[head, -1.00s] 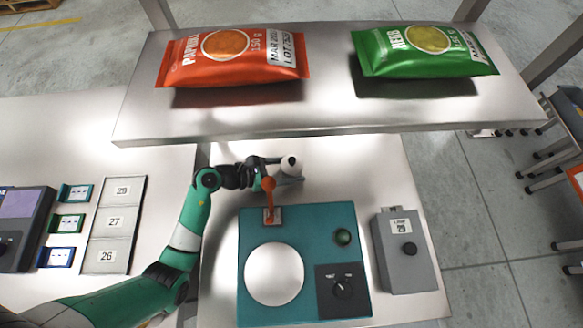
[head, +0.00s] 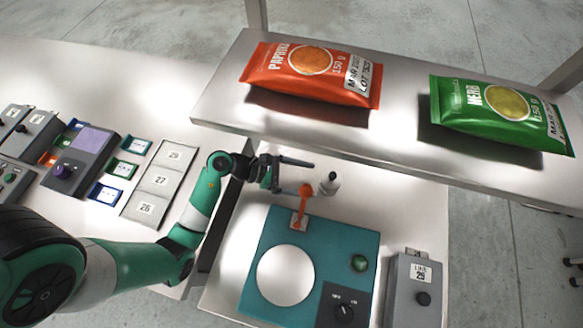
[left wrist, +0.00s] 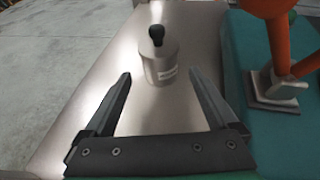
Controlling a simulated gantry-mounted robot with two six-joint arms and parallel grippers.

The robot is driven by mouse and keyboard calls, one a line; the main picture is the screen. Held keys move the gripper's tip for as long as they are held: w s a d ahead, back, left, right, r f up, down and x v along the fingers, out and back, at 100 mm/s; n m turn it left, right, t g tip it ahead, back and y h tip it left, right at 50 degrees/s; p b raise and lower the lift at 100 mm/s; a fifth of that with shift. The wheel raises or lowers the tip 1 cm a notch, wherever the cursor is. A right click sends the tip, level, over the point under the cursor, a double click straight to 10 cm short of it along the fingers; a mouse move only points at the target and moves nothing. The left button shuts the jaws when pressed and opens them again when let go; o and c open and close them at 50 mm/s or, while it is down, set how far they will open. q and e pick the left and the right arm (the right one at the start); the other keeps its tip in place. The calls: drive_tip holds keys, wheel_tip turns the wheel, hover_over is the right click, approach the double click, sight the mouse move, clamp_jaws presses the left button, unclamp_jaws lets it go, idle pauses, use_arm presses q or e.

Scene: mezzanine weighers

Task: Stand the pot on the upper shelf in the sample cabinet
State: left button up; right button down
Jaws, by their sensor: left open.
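The pot (head: 330,184) is a small pale metal canister with a black knob and a label. It stands upright on the steel bench behind the teal weigher. It also shows in the left wrist view (left wrist: 161,62), ahead of the fingers and centred between them. My left gripper (head: 308,176) is open and empty, just left of the pot, with its fingers pointing toward it. In the left wrist view the fingertips (left wrist: 160,76) are spread either side of the pot's line, with visible gaps. I see no sample cabinet. My right gripper is not in view.
An orange lever (head: 305,205) rises from the teal weigher (head: 345,240) close to my gripper. A raised steel shelf (head: 395,145) with a red paprika bag (head: 310,72) and a green herb bag (head: 500,112) overhangs behind. A grey box (head: 420,300) stands at right.

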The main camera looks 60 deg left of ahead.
use_arm(q)
drive_tip(key=v, duration=0.4)
drive_tip(key=shift+s+a+r+p, duration=0.1)
drive_tip(key=shift+s+p, duration=0.1)
drive_tip(key=shift+p, duration=0.1)
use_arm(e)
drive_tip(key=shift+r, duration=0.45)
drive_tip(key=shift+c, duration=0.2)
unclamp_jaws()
